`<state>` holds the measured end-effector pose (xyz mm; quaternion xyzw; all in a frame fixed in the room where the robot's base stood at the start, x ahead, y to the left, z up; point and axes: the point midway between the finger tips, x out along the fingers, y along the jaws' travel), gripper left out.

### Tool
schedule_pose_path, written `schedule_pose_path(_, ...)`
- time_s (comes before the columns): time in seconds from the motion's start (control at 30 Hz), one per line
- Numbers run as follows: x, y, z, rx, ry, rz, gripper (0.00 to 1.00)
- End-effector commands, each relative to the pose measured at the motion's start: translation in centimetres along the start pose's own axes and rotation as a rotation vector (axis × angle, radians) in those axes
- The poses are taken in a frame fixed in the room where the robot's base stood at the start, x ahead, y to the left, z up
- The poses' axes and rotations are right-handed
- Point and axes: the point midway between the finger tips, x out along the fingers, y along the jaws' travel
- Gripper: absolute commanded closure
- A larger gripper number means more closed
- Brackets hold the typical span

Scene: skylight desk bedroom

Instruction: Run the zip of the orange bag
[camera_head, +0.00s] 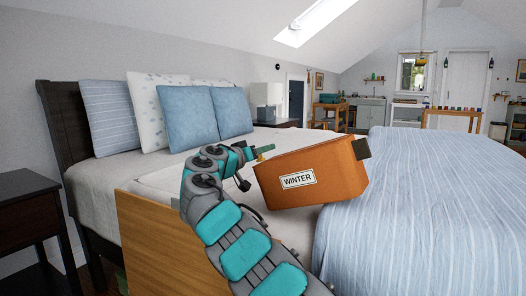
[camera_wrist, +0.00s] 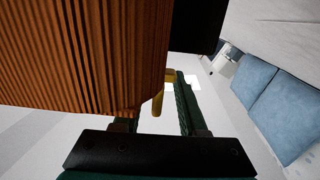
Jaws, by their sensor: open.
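The orange bag (camera_head: 330,168), with a white WINTER label (camera_head: 298,180), is right of centre in the head view. Its ribbed orange side (camera_wrist: 75,55) fills the upper left of the wrist view. A small yellow piece (camera_wrist: 157,105), which looks like the zip pull, sticks out past the bag's edge. My gripper (camera_head: 262,152) is at the bag's upper left corner, open. In the wrist view one green finger (camera_wrist: 186,105) is just right of the yellow piece; the bag hides most of the other finger. I cannot tell whether either finger touches the piece.
A dark tab (camera_head: 361,148) stands at the bag's right end. A wooden panel (camera_head: 160,250) is at front left. The bed carries blue pillows (camera_head: 188,118) and a striped blue duvet (camera_head: 425,215). A dark nightstand (camera_head: 25,205) is far left. Air above the bag is clear.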

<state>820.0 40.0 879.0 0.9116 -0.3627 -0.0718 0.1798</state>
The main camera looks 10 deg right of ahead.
Motion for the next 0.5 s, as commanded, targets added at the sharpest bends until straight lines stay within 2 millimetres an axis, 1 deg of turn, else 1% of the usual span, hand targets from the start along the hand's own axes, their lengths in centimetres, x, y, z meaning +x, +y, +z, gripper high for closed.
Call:
schedule_pose_path(0.17,-0.9,0.0,-0.1,0.001,0.002,0.0,0.59)
schedule_pose_path(0.5,-5.3,0.0,0.0,0.0,0.003,0.001,0.59)
